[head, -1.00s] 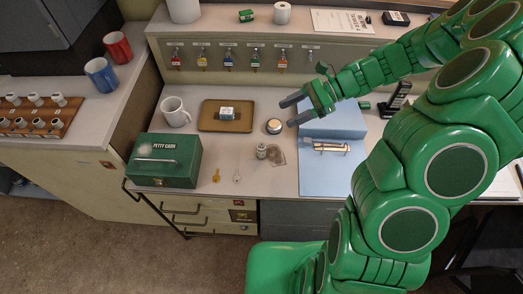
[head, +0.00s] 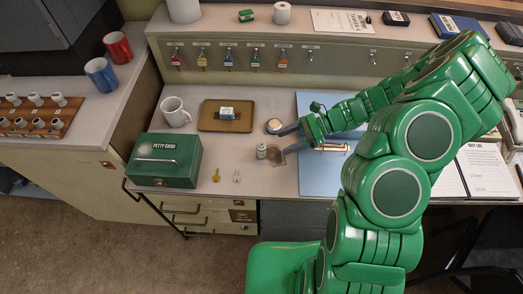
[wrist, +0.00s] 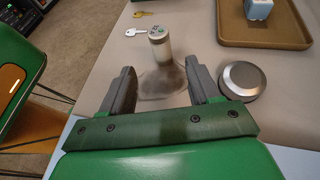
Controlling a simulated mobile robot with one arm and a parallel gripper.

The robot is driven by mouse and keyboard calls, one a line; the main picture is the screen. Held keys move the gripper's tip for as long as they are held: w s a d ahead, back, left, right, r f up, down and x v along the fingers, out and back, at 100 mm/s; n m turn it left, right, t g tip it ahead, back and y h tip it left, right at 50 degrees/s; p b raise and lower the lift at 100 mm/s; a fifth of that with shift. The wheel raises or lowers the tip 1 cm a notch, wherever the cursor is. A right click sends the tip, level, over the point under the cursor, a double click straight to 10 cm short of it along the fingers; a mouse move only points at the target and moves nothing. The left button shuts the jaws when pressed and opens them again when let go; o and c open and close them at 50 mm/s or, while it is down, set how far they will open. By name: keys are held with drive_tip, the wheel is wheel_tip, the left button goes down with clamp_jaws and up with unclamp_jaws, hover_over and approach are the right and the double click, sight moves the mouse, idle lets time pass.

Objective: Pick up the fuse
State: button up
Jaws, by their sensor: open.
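The fuse appears to be the small upright cylinder with a pale top (head: 262,151), standing on the desk. In the wrist view the cylinder (wrist: 159,45) stands just beyond my fingertips, roughly centred between them. My gripper (head: 284,141) is open and empty, to the right of the cylinder in the head view. In the wrist view my gripper (wrist: 161,72) has a finger on each side of a dark patch on the desk. I cannot tell its exact height above the desk.
A round metal-topped object (wrist: 242,80) sits close outside my right finger. A dark patch (wrist: 163,84) lies beside the cylinder. Keys (head: 217,175), a brown tray (head: 207,124), a mug (head: 175,111) and a green cash box (head: 140,172) stand farther left. A blue folder (head: 315,180) lies right.

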sight(261, 147)
drive_tip(key=shift+x, duration=3.95)
drive_tip(key=shift+c, duration=0.3)
clamp_jaws()
drive_tip(key=shift+r, duration=0.1)
